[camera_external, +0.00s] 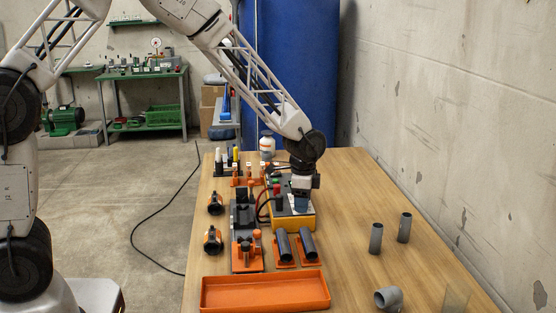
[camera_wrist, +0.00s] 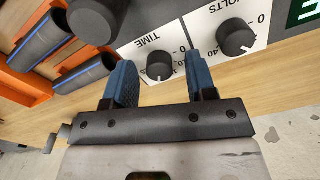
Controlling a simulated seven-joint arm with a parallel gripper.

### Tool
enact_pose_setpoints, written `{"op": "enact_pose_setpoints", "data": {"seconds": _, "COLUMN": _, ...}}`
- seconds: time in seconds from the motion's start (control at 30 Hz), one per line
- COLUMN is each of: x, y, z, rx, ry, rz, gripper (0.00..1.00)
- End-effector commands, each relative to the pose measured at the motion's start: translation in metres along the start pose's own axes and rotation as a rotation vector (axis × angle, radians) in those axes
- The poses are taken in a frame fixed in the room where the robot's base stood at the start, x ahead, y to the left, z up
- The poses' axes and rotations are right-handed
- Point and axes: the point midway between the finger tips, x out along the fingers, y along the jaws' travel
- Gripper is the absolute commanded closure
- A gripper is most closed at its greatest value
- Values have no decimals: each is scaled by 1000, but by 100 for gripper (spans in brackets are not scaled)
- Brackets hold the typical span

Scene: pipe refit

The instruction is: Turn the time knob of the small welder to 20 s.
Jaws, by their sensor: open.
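The small welder (camera_external: 309,222) is a yellow box with a dark top on the wooden table, and my gripper (camera_external: 299,207) is down at its near side. In the wrist view the time knob (camera_wrist: 160,66) is a small black dial on a white panel marked TIME. My gripper (camera_wrist: 165,75) is open, with one blue finger on each side of the time knob; whether they touch it I cannot tell. The volts knob (camera_wrist: 236,40) sits to the right of the right finger. The time scale is partly hidden by the fingers, so its setting is not readable.
A large black round part (camera_wrist: 97,18) stands out left of the time knob. Dark pipes (camera_wrist: 85,75) with blue stripes lie in orange holders. An orange tray (camera_external: 265,291) is at the table's front. Grey pipe pieces (camera_external: 376,238) stand on the right, with bare table around them.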

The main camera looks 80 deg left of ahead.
Motion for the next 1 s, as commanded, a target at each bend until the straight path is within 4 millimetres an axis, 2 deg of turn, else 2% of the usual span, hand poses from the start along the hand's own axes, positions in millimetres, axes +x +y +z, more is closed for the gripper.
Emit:
{"op": "enact_pose_setpoints", "data": {"seconds": 0.27, "x": -12, "y": 0, "z": 0, "rx": 0, "ry": 1, "rz": -1, "gripper": 48}}
{"op": "enact_pose_setpoints", "data": {"seconds": 0.73, "x": -67, "y": 0, "z": 0, "rx": 0, "ry": 1, "rz": -1, "gripper": 48}}
{"op": "enact_pose_setpoints", "data": {"seconds": 1.0, "x": -78, "y": 0, "z": 0, "rx": 0, "ry": 0, "rz": 0, "gripper": 48}}
